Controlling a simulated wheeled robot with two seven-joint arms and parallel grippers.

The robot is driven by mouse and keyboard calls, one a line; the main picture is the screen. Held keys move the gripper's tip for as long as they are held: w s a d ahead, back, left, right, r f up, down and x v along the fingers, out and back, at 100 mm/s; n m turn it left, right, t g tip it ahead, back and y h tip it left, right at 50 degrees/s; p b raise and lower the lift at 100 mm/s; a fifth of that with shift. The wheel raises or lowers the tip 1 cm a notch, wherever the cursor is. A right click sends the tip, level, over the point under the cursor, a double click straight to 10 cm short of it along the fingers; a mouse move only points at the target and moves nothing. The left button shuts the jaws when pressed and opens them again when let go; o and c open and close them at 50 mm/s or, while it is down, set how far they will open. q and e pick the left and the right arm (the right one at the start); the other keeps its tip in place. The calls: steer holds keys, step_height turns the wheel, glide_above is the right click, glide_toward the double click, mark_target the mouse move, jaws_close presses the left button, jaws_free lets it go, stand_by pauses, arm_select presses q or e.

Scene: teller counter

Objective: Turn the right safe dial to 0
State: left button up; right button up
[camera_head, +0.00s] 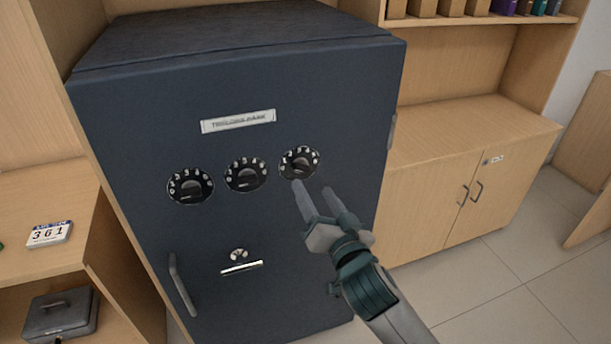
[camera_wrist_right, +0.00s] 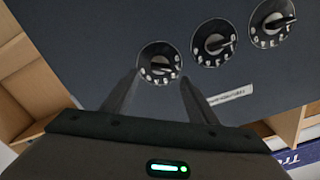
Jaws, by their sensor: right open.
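A dark blue safe (camera_head: 150,130) has a row of three black dials with white numbers on its front. The right dial (camera_head: 300,163) is just beyond my right gripper (camera_head: 311,188); the number it is set to is too small to read. The middle dial (camera_head: 245,174) and left dial (camera_head: 190,185) are to its left. My right gripper is open, fingers pointing at the safe front, with nothing between them. In the right wrist view the right dial (camera_wrist_right: 159,63) lies ahead of and between the two fingertips, apparently apart from them. My left gripper is not in view.
The safe has a handle (camera_head: 181,284) at lower left, a key plate (camera_head: 241,267) below the dials and a label (camera_head: 238,121) above. A wooden cabinet (camera_head: 470,150) stands at right. A calendar block (camera_head: 49,234) and a grey cash box (camera_head: 60,314) are at left.

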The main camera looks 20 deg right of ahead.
mark_target(303, 172)
steer(key=w, duration=0.6)
steer(key=shift+w+a+p, duration=0.1)
steer(key=shift+w+p, duration=0.2)
steer(key=shift+p, duration=0.1)
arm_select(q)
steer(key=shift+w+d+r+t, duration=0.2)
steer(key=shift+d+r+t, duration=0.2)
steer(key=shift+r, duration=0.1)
arm_select(e)
steer(key=c, duration=1.1)
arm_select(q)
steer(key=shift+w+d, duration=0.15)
arm_select(e)
steer(key=shift+o, duration=0.2)
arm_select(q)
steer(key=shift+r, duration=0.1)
